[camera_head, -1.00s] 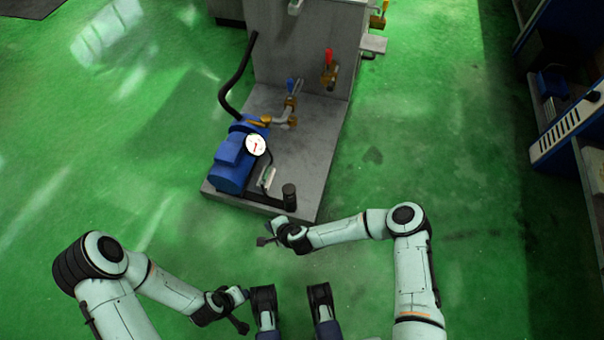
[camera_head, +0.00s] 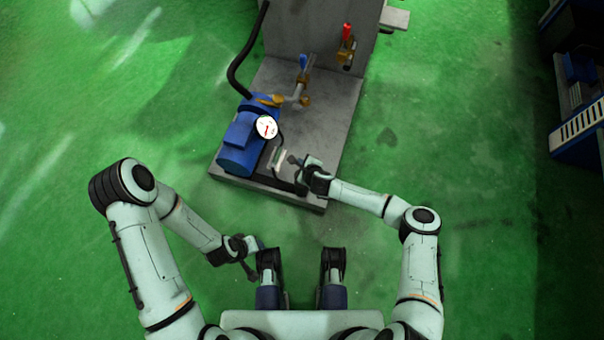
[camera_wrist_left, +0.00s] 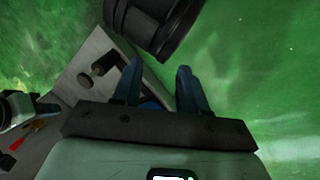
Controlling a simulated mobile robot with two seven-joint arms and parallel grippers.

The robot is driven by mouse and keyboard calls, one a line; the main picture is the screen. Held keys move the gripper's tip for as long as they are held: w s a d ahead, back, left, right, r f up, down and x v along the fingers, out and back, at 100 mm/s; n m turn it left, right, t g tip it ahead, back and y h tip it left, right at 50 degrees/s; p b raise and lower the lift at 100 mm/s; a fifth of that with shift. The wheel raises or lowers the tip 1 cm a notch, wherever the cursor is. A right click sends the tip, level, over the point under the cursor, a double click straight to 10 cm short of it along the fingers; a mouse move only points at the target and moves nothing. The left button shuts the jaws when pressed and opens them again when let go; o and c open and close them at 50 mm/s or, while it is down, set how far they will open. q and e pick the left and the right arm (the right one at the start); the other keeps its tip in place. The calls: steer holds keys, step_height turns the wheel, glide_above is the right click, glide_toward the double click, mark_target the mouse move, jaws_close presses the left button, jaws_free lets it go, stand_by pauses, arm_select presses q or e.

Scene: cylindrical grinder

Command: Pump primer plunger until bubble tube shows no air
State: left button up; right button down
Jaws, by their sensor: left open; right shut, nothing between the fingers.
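The blue pump (camera_head: 240,145) stands on the grey base plate (camera_head: 320,130), with a white dial gauge (camera_head: 266,127) on it. The small pale bubble tube (camera_head: 278,158) is beside the pump; its contents are too small to read. The primer plunger is mostly hidden by my right gripper in the head view; part of its black pipe (camera_head: 268,180) shows. My right gripper (camera_head: 294,160) is shut and empty, over the plate's front right corner; contact with the plunger cannot be told. My left gripper (camera_head: 256,260) is open and empty, in front of the plate; its fingers also show in the left wrist view (camera_wrist_left: 157,88).
Behind the pump are a blue-handled valve (camera_head: 303,63) and a red-handled valve (camera_head: 347,34) by the grey cabinet. A black hose (camera_head: 236,72) curves up from the pump. Blue equipment (camera_head: 580,135) stands at far right.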

steer(key=shift+f, duration=0.1)
arm_select(q)
steer(key=w+a+f+t+b, duration=0.1)
steer(key=w+a+f+b, duration=0.1)
steer(key=w+f+b, duration=0.15)
arm_select(e)
step_height(320, 180, down, 3)
steer(key=shift+f+p, duration=0.2)
steer(key=shift+p, duration=0.15)
step_height(320, 180, down, 5)
steer(key=b, duration=0.3)
steer(key=shift+b, duration=0.3)
arm_select(q)
steer(key=s+a+f+g, duration=0.1)
steer(key=s+f+g, duration=0.1)
steer(key=s+f, duration=0.4)
steer(key=shift+s+n+g+y, duration=0.3)
steer(key=shift+s+n+g, duration=0.1)
steer(key=shift+s, duration=0.4)
arm_select(e)
steer(key=shift+f, duration=0.15)
arm_select(q)
steer(key=shift+a, duration=0.1)
steer(key=shift+f, duration=0.1)
arm_select(e)
steer(key=shift+f, duration=0.4)
